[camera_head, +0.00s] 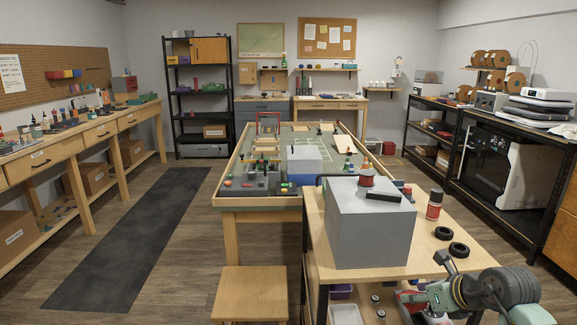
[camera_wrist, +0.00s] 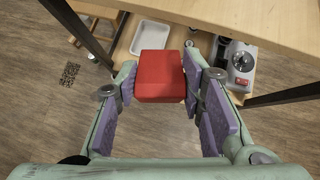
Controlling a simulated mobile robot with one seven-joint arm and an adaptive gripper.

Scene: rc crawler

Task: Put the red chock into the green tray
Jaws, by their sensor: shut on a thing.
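The red chock (camera_wrist: 159,76) is a red block in the wrist view. My gripper (camera_wrist: 159,92) is shut on it, with a purple pad against each side. The chock is in the air near the edge of a wooden cart top (camera_wrist: 250,22), with the cart's lower shelf beyond and below it. In the head view my gripper (camera_head: 428,302) is low at the bottom right, beside the cart, and its hold there is hard to make out. A small green tray-like thing (camera_head: 213,87) is on the black rack at the back; I cannot tell if it is the green tray.
A white tray (camera_wrist: 152,38) and a grey device (camera_wrist: 241,62) are on the lower shelf. A large grey box (camera_head: 368,228), black tyres (camera_head: 444,233) and a red canister (camera_head: 434,205) stand on the cart top. A stool (camera_head: 250,292) is left of the cart. The left aisle is clear.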

